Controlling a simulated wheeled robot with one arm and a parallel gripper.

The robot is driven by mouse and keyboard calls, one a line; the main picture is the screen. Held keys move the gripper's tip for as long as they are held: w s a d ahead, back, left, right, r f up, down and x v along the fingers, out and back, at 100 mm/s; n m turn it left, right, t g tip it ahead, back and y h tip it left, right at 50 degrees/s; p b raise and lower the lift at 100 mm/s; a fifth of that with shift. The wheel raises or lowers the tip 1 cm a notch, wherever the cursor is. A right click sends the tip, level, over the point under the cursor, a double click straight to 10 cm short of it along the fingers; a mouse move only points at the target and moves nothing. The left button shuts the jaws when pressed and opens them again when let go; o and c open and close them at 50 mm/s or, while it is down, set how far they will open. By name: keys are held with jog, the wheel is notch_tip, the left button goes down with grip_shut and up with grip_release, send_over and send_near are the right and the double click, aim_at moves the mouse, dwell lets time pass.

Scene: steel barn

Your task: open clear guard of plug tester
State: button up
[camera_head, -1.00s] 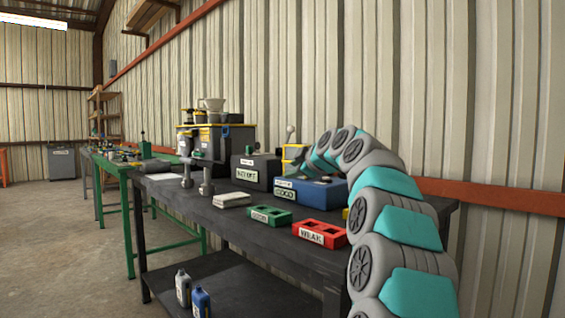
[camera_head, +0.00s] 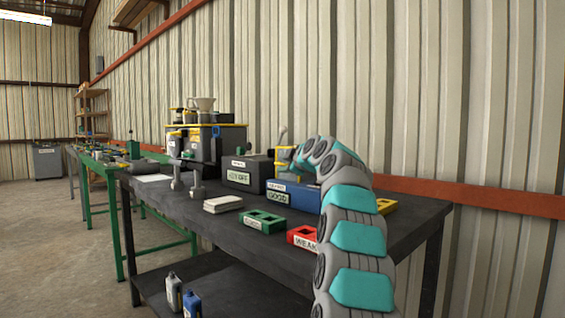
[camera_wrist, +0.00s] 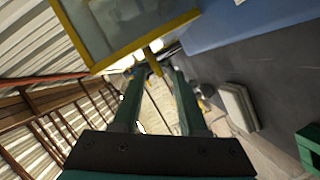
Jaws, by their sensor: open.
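The plug tester (camera_head: 283,165) is a small yellow-edged unit with an upright lever, at the back of the black bench in the head view. In the wrist view its clear guard (camera_wrist: 125,22) fills the top, a see-through panel in a yellow frame. A yellow tab (camera_wrist: 154,63) sticks out from the frame's lower edge. My gripper (camera_wrist: 157,74) is open, its two green fingers on either side of the tab's end. I cannot tell whether they touch it. In the head view my arm hides the gripper and part of the tester.
A blue GOOD box (camera_head: 293,194) stands just in front of the tester; a dark box (camera_head: 247,174) is to its left. Green (camera_head: 263,221) and red (camera_head: 303,238) bins and a white stack (camera_head: 223,204) lie nearer the bench front. The ribbed wall is close behind.

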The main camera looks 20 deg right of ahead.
jog(key=shift+x, duration=0.75)
grip_shut()
dwell(1.0)
